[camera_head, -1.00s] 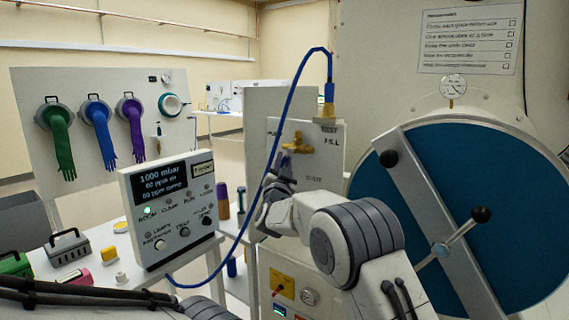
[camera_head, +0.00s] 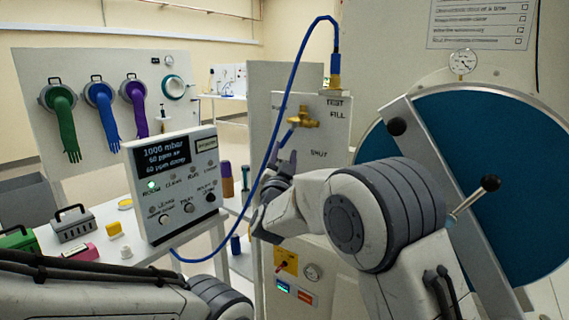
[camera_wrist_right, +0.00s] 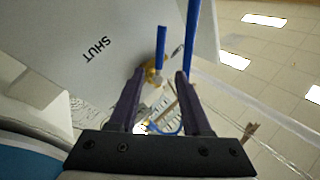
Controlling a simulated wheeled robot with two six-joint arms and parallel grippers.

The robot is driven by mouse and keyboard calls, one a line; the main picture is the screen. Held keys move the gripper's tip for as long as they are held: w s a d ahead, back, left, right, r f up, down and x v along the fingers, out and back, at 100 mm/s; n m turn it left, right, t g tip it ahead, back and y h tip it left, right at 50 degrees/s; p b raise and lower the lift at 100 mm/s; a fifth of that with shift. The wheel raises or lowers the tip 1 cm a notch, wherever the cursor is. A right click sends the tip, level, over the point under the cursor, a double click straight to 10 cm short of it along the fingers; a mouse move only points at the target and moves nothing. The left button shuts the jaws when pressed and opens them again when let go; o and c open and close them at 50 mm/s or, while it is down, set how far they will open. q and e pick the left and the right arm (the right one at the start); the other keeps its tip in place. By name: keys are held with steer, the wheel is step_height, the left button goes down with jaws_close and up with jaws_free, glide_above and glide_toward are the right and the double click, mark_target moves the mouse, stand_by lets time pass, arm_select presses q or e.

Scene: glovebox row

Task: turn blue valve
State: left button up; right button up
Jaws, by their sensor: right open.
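The brass valve (camera_head: 304,119) sits on a pale panel (camera_head: 330,152) with the words FILL and SHUT beside it. Its blue handle (camera_head: 287,136) points down and left in the head view. My right gripper (camera_head: 284,160) is just below the handle, with its fingers pointing up. In the right wrist view, the open fingers (camera_wrist_right: 160,73) are empty; the blue handle (camera_wrist_right: 161,46) shows beyond and between their tips, apparently apart from them. The brass valve body (camera_wrist_right: 152,72) is partly hidden by the left finger. My left gripper is out of view.
A blue hose (camera_head: 272,150) loops from a top fitting past my right gripper. A display box (camera_head: 175,180) stands on the table to the left. A large blue round door (camera_head: 480,170) with a black-knobbed lever is on the right. Gloves hang on the back-left panel (camera_head: 100,63).

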mark_target(288, 135)
steer(key=shift+v, duration=0.8)
steer(key=shift+d+f, duration=0.1)
steer(key=shift+d, duration=0.1)
jaws_close()
steer(key=s+d+f+m+t+y+p, duration=0.1)
steer(key=s+d+f+m+y+p, duration=0.1)
steer(key=d+f+m+y, duration=0.8)
steer(key=w+a+r+m+h+p, duration=0.1)
steer(key=w+a+r+p, duration=0.4)
steer(key=w+a+r, duration=0.3)
steer(key=shift+w+r+m, duration=0.4)
steer(key=shift+w+r, duration=0.25)
steer(key=shift+w, duration=0.3)
